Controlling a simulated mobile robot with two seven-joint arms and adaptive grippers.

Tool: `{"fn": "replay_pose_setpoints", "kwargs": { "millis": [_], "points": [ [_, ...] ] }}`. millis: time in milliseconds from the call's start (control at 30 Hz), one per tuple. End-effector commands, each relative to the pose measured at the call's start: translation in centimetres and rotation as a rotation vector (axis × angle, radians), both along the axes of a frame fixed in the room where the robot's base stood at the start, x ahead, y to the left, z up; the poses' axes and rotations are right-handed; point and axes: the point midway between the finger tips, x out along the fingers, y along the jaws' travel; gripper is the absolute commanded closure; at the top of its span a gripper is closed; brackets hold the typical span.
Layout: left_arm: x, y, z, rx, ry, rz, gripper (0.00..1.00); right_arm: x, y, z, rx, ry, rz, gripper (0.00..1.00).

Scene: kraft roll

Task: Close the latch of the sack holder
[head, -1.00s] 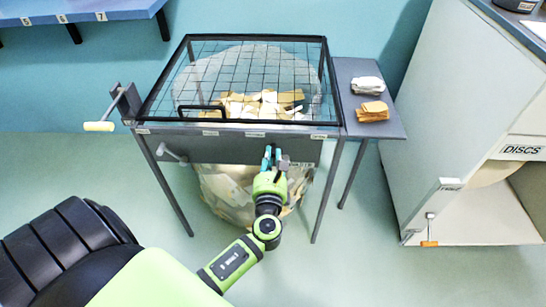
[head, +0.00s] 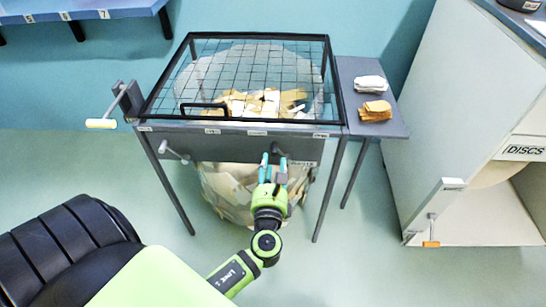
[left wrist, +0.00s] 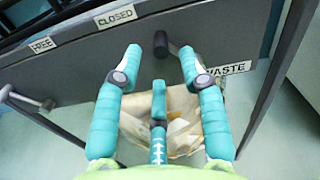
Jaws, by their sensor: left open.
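The sack holder is a grey frame with a front panel (head: 235,146) and a clear sack (head: 222,185) of scraps hanging below. A dark latch knob (left wrist: 160,45) sticks out of the panel in the left wrist view, right of the "CLOSED" label (left wrist: 116,16). It also shows just above my left gripper (head: 273,162) in the head view. That gripper is open, its teal fingers pointing at the panel. In the left wrist view the knob lies between and beyond the fingertips, with no clear contact. My right gripper is not in view.
A grey lever (head: 172,152) sits at the panel's left, near the "FREE" label (left wrist: 42,44). A black grid lid (head: 250,75) covers the top. A side shelf (head: 352,72) holds folded cloths. A white cabinet (head: 435,110) stands right. The floor in front is clear.

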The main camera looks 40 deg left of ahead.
Motion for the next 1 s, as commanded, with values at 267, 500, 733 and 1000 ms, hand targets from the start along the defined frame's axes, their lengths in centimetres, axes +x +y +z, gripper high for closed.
{"fn": "replay_pose_setpoints", "kwargs": {
  "millis": [267,500,733,1000],
  "points": [
    [-5.0,-3.1,-0.1,-0.003,0.003,0.000,0.59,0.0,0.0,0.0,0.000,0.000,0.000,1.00],
    [-6.9,-4.1,0.0,-0.002,0.001,0.002,0.59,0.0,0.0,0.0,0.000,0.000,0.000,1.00],
    [-7.0,-4.2,0.0,-0.001,-0.002,0.002,0.59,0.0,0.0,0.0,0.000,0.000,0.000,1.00],
    [-6.9,-4.2,0.0,-0.001,0.000,0.001,0.59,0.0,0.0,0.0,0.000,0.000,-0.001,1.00]
  ]
}}
